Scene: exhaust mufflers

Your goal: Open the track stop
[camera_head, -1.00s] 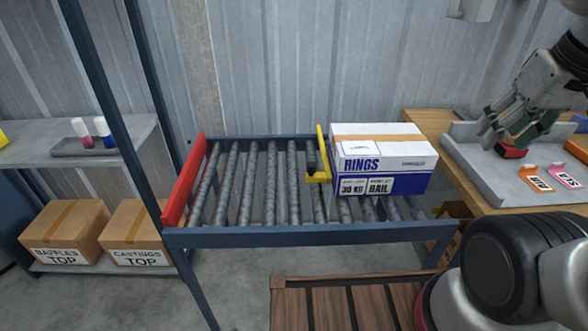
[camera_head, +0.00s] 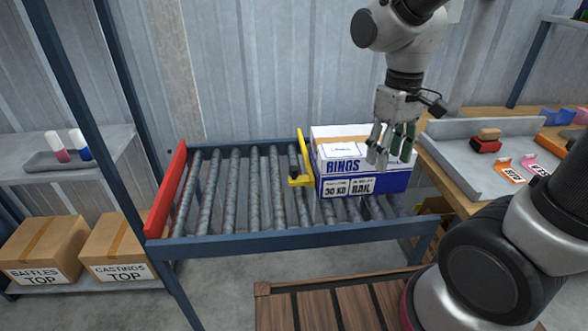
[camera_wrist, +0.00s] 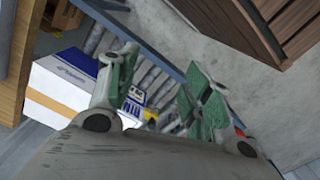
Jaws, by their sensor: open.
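The track stop is a yellow bar (camera_head: 304,158) with a black knob (camera_head: 293,157), standing across the roller track (camera_head: 236,190). A white and blue box marked RINGS (camera_head: 345,187) sits on the rollers, right of the stop and close against it. My gripper (camera_head: 390,150) is open and empty, pointing down in front of the box's right part, right of the stop. In the wrist view its spread fingers (camera_wrist: 160,85) frame the rollers, with the box (camera_wrist: 85,75) at left. A small yellow part of the stop (camera_wrist: 150,117) shows low between the fingers, partly hidden.
A red end plate (camera_head: 166,190) closes the track's left end. A wooden bench (camera_head: 450,180) with a grey tray (camera_head: 465,165) stands at right. A slatted wooden surface (camera_head: 335,305) lies in front. The rollers left of the stop are clear.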

